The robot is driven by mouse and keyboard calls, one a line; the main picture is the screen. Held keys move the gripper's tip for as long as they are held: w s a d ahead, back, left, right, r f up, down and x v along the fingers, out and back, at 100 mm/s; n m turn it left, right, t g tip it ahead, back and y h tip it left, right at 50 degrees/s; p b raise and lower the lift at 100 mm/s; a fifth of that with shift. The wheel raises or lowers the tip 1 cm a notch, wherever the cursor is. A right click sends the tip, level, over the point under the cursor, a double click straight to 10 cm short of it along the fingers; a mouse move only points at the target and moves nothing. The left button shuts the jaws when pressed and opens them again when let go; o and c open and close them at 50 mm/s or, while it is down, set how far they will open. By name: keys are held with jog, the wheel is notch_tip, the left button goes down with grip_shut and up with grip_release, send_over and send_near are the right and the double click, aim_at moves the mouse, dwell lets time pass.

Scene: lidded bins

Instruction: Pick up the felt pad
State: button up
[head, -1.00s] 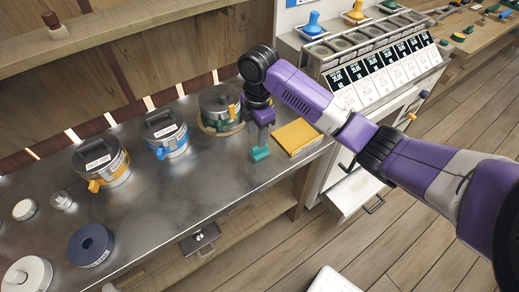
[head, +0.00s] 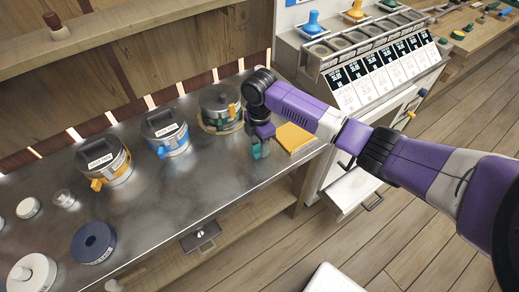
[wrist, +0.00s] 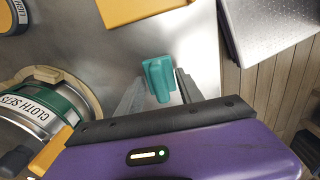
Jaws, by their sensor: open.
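A small teal piece (head: 259,151), seemingly the felt pad, is at the front right of the metal bench. In the wrist view the teal piece (wrist: 159,77) shows a wide block with a narrower part toward my gripper (wrist: 160,88). My gripper (head: 260,148) is open and points down over it. One finger is on each side of the narrower part, with a visible gap on the left. In the head view the gripper partly hides the piece. I cannot tell how far the fingertips are above the bench.
A flat yellow slab (head: 294,138) lies just right of the gripper. A lidded bin with a green band (head: 220,110) stands close on the left, labelled CLOTH SETS in the wrist view (wrist: 45,110). Blue-latched (head: 166,135) and orange-latched (head: 104,160) bins stand farther left.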

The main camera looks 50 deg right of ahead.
aim_at(259, 144)
grip_shut()
jog(key=shift+r, duration=0.15)
notch_tip(259, 144, up, 20)
dwell(0.6)
